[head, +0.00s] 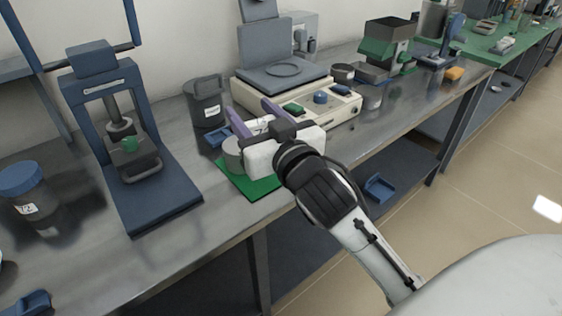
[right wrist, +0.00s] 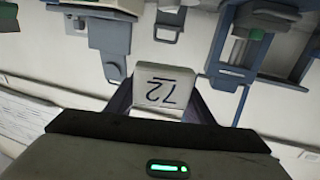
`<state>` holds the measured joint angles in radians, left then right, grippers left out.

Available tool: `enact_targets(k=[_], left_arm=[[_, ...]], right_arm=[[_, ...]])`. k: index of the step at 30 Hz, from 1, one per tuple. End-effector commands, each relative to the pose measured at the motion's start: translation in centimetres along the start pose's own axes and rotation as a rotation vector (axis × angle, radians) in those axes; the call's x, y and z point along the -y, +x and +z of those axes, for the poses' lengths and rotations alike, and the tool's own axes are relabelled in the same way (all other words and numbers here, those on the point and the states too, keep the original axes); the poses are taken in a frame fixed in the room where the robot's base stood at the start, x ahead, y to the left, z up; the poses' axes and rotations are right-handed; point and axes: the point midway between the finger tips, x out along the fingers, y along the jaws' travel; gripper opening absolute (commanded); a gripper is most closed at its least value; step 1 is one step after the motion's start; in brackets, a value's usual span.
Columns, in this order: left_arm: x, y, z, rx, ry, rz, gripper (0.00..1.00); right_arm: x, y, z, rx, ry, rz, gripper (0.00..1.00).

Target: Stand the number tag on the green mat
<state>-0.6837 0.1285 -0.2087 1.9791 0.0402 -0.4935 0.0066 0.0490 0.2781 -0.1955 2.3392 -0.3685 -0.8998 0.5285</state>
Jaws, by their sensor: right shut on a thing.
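My right gripper (head: 250,117) is shut on the number tag, its two purple fingers pointing away over the bench. The number tag (right wrist: 168,88) is a white block marked 72, upside down in the right wrist view, held between the fingers. In the head view only a small white part of the tag shows between the fingers. The green mat (head: 263,187) lies on the bench below and in front of the gripper, partly hidden by my right arm. A grey cylinder (head: 233,155) stands at the mat's left part. My left gripper is out of view.
A dark lidded pot (head: 206,103) stands left of the gripper. A beige device (head: 335,108) with green and blue knobs is close on the right. A blue press (head: 150,195) stands farther left. Bare bench lies between the press and the mat.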

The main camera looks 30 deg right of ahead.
Motion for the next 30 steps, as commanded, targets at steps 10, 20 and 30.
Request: enact_targets(k=[10,20,30], left_arm=[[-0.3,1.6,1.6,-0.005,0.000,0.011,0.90],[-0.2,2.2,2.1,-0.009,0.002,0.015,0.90],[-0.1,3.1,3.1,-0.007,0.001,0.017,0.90]], right_arm=[[-9.3,5.4,5.1,-0.013,0.006,0.196,0.26],[-9.6,5.6,9.6,-0.015,0.007,0.201,0.26],[-9.5,5.7,14.3,-0.014,0.007,0.200,0.26]])
